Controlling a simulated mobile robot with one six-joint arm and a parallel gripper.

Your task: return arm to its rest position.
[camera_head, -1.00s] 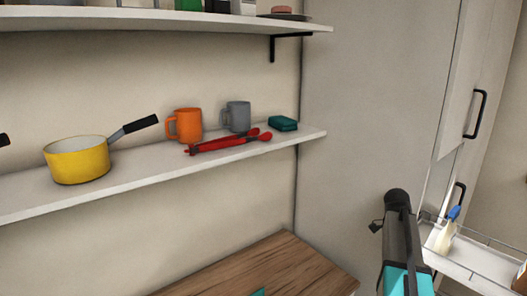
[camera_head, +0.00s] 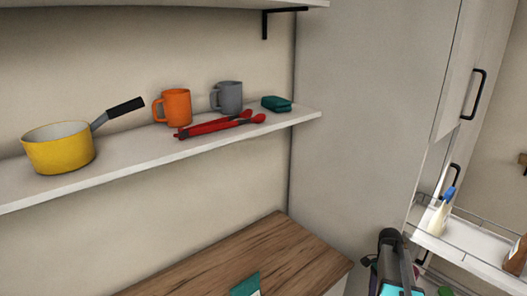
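Part of my arm, dark grey and black with teal below, shows at the bottom right in the head view, in front of the tall cabinet. The fingers of my gripper cannot be made out there, so I cannot see whether it holds anything. The arm's lower part is cut off by the bottom edge of the picture.
A white shelf (camera_head: 150,158) holds a yellow saucepan (camera_head: 60,152), orange mug (camera_head: 177,108), grey mug (camera_head: 229,98), red tongs (camera_head: 215,126) and teal block (camera_head: 276,104). Below are a wooden worktop (camera_head: 225,262), a teal item (camera_head: 246,285), a tall cabinet (camera_head: 365,120) and a pull-out rack (camera_head: 465,242) with bottles.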

